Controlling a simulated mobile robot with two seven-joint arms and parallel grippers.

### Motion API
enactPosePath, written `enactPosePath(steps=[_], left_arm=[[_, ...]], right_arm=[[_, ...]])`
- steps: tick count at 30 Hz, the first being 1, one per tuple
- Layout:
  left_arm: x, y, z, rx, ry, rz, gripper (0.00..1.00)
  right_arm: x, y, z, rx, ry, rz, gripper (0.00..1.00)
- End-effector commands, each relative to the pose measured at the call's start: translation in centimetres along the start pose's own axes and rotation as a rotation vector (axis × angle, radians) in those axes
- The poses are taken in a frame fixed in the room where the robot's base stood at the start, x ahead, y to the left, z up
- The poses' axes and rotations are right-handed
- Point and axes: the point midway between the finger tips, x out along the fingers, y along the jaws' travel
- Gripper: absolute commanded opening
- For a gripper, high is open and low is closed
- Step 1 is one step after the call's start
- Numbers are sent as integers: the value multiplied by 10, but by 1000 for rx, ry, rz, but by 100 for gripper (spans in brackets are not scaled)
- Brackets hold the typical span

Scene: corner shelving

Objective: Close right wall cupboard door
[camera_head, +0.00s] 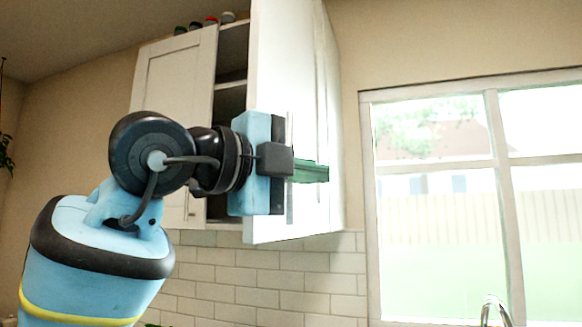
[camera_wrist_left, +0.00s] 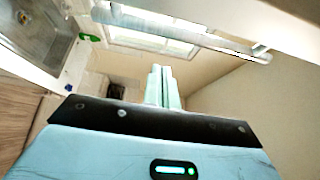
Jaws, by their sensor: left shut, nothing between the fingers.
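The right wall cupboard door (camera_head: 275,70) is a tall white panel. It stands partly open, its left edge swung out toward me, and dark shelves (camera_head: 231,100) show in the gap to its left. My left gripper (camera_head: 327,172) is in front of the door, its green fingers shut and pointing right across the panel. I cannot tell whether they touch it. In the left wrist view the shut, empty fingers (camera_wrist_left: 163,72) show in the middle, with a white panel edge (camera_wrist_left: 190,35) above them. My right gripper is not in view.
The left cupboard door (camera_head: 178,85) looks shut. Small jars (camera_head: 211,20) stand on top of the cupboard. A window (camera_head: 440,200) is to the right, with a faucet (camera_head: 494,308) below it. White tiles (camera_head: 265,280) cover the wall under the cupboard. The wrist view shows a sink (camera_wrist_left: 35,30).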

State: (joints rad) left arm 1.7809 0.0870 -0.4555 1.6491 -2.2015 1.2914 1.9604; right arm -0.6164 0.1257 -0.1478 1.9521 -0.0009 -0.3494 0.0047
Motion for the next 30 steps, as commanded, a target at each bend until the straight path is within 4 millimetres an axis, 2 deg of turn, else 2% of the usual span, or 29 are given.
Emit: enactPosePath(steps=[1,7,23,30], left_arm=[[-4,0,10,-4,-7,-2,0],[-10,0,26,-2,-4,-1,0],[-13,0,31,-2,-1,-1,0],[-26,0,43,-3,21,-1,0]], right_arm=[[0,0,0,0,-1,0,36],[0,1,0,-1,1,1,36],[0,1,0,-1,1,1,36],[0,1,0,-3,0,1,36]])
